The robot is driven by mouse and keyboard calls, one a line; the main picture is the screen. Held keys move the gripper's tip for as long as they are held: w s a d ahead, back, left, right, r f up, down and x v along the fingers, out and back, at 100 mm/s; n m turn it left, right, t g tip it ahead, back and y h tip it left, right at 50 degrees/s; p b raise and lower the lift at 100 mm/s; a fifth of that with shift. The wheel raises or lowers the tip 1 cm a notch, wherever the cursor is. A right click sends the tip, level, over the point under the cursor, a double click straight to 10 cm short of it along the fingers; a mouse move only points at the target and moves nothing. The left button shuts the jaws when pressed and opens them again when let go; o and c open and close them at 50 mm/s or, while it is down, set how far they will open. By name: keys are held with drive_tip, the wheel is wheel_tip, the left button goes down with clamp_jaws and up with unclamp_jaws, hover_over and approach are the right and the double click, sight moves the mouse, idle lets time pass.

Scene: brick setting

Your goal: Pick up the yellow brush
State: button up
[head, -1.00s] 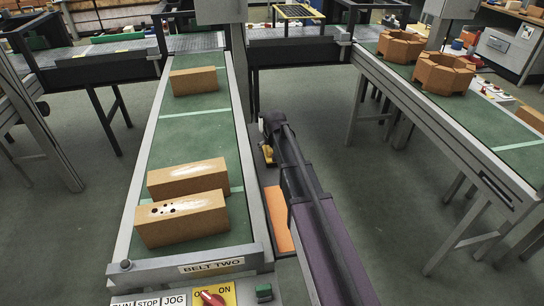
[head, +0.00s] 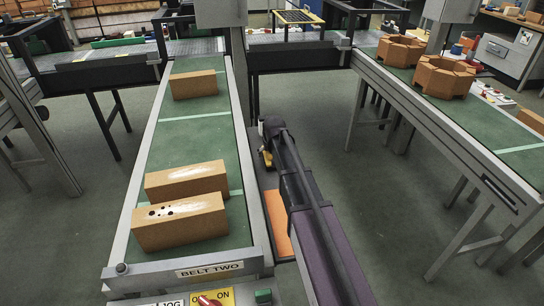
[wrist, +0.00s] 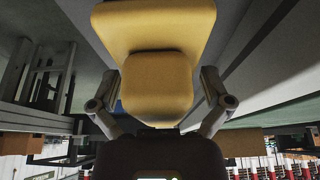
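The yellow brush shows in the wrist view (wrist: 157,85) as a large yellow block that widens toward the top edge. My gripper (wrist: 158,80) has one finger on each side of it, close to its edges. I cannot tell whether the fingers press on it or stand just clear. In the head view, a small patch of yellow (head: 267,160) shows beside the end of my arm, to the right of the belt. My arm hides the rest, and the fingertips are not clear there.
A green belt (head: 190,136) with a metal rim runs along the left and carries tan bricks (head: 180,221). An orange panel (head: 277,222) lies between the belt and my arm. A second belt (head: 480,125) on the right carries brown octagonal blocks (head: 445,76). Open floor (head: 385,220) lies between.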

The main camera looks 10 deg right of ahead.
drive_tip(key=c, duration=0.9)
drive_tip(key=shift+r, duration=0.1)
wheel_tip(320, 180, up, 4)
drive_tip(key=p, duration=0.3)
drive_tip(key=shift+f+p, duration=0.25)
drive_tip(key=shift+p, duration=0.1)
drive_tip(key=s+d, duration=0.3)
drive_tip(key=s, duration=0.4)
drive_tip(key=s+d+r+p, duration=0.1)
drive_tip(key=s+d, duration=0.3)
drive_tip(key=s, duration=0.3)
drive_tip(key=shift+s+r, duration=0.15)
drive_tip(key=o, duration=0.7)
drive_tip(key=c, duration=0.5)
drive_tip(key=shift+o, duration=0.2)
drive_tip(key=shift+s, duration=0.15)
